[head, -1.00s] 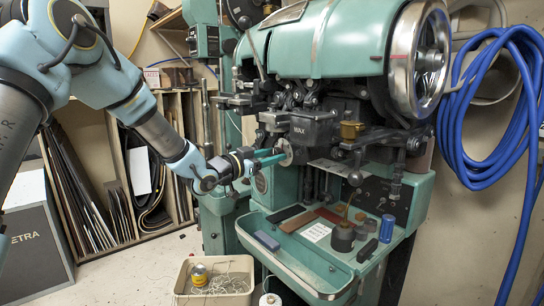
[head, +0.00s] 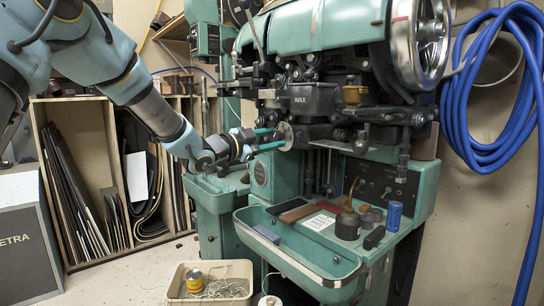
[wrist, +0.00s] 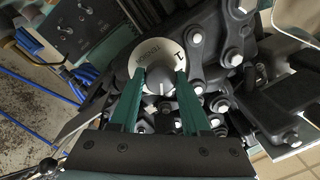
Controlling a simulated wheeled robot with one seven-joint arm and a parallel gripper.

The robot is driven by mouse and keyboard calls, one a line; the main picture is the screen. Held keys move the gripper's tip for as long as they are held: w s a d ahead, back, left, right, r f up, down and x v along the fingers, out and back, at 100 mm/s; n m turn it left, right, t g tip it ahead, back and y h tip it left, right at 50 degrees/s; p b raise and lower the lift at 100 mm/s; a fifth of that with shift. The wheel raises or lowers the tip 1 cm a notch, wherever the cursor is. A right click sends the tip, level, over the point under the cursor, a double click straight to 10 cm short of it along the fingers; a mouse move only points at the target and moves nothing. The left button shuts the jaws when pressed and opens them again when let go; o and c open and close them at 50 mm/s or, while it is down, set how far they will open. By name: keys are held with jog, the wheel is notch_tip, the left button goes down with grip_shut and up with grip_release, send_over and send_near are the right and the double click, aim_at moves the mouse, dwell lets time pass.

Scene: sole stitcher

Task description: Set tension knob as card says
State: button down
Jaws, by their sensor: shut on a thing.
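The tension knob (wrist: 154,86) is dark with a pale pointer line. It sits on a round white dial plate (wrist: 156,48) with printed marks, on the front of the green stitcher. My gripper (wrist: 159,78) has its two green fingers on either side of the knob and is shut on it. In the head view my gripper (head: 279,138) reaches the dial plate (head: 286,136) from the left; the knob is mostly hidden there by the fingers.
A bin with thread (head: 210,283) stands on the floor below. Bolts and black linkages crowd the dial's right side in the wrist view.

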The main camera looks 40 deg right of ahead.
jog(key=shift+f+m+b, duration=0.1)
jog(key=shift+m+b, duration=1.1)
jog(key=shift+b, duration=0.4)
jog(key=shift+c, duration=1.9)
grip_release()
jog(key=a+b, duration=0.1)
jog(key=a, duration=0.9)
jog(key=shift+a+f, duration=0.15)
jog(key=shift+a, duration=0.25)
jog(key=shift+w, duration=0.1)
